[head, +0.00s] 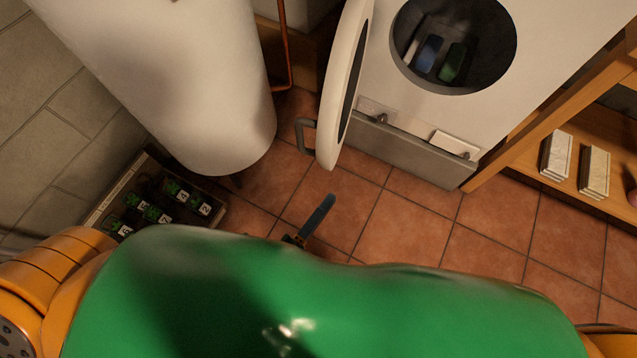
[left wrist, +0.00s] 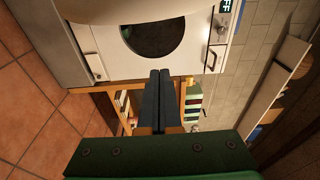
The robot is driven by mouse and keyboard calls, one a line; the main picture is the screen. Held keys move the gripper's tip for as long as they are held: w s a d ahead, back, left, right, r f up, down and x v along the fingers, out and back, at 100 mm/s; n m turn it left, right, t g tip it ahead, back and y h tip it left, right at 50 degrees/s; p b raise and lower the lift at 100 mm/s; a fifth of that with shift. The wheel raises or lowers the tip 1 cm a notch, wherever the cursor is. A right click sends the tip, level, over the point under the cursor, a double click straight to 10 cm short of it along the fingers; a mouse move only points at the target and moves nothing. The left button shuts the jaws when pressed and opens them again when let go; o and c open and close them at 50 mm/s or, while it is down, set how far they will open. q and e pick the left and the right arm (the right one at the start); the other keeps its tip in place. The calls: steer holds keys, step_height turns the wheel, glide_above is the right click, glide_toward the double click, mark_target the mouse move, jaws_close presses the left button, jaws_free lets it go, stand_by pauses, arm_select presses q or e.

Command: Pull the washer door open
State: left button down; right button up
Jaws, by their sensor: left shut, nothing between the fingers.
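The white washer (head: 545,55) stands at the upper right of the head view. Its round door (head: 345,85) is swung out wide to the left, seen nearly edge-on. A grey bar handle (head: 303,135) sits on the door's outer side. The round opening (head: 480,25) is uncovered, with dark, blue and green shapes inside. My left gripper (head: 328,203) is below the door, apart from it and from the handle. Its fingers are closed together and empty in the left wrist view (left wrist: 161,78), where the washer front (left wrist: 95,65) shows beyond them. My right gripper is out of view.
A white tank (head: 180,80) stands left of the door, with a copper pipe (head: 285,50) between. A crate of green bottles (head: 140,205) is at lower left. A wooden shelf (head: 545,150) stands right of the washer. The tiled floor (head: 400,220) is clear before it.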

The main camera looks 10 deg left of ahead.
arm_select(q)
steer(key=w, duration=1)
steer(key=shift+w+p, duration=0.25)
steer(key=shift+p, duration=0.05)
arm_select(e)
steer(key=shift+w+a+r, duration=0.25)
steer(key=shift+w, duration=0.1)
arm_select(q)
steer(key=shift+f, duration=0.1)
